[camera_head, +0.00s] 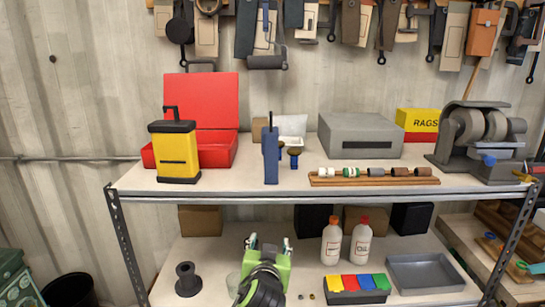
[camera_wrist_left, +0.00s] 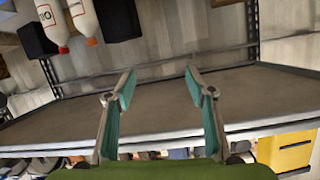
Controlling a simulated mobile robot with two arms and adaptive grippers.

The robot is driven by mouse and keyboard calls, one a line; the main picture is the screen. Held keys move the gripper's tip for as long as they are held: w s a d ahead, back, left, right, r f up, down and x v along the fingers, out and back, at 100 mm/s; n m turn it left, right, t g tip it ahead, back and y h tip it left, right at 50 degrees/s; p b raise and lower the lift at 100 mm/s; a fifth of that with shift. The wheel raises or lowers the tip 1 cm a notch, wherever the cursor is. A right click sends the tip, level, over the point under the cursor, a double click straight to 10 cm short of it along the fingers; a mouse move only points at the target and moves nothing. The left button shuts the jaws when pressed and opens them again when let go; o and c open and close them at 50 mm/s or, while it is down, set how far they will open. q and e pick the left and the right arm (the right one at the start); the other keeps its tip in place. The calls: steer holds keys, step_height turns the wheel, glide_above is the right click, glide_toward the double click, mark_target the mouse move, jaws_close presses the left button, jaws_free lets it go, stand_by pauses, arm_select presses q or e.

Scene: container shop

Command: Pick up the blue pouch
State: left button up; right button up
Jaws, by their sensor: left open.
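The blue packet is not visible there. My right gripper is not in view.
A black spool (camera_head: 187,280) stands at left. The upper shelf (camera_head: 230,188) overhangs the lower one (camera_head: 215,250).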

mark_target(270, 165)
arm_select(q)
steer(key=s+r+n+t, duration=0.2)
steer(key=s+r+t, duration=0.1)
steer(key=r, duration=1.6)
steer(key=shift+y, duration=0.3)
steer(key=w, duration=0.2)
steer(key=w+p, duration=0.1)
steer(key=w, duration=0.1)
steer(key=w+p, duration=0.1)
steer(key=w, duration=0.2)
steer(key=shift+d+r, duration=0.2)
steer(key=shift+r, duration=0.05)
steer(key=shift+w, duration=0.45)
steer(key=shift+w+r+p, duration=0.1)
steer(key=shift+w+p, duration=0.4)
steer(key=shift+p, duration=0.05)
steer(key=w+p, duration=0.1)
steer(key=w, duration=0.2)
steer(key=shift+w+f+p, duration=0.2)
steer(key=shift+w+p, duration=0.15)
steer(key=shift+w, duration=0.3)
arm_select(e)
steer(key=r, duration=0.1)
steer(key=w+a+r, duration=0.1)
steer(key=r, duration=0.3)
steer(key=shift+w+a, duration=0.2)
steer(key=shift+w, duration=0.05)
arm_select(q)
steer(key=c, duration=1.3)
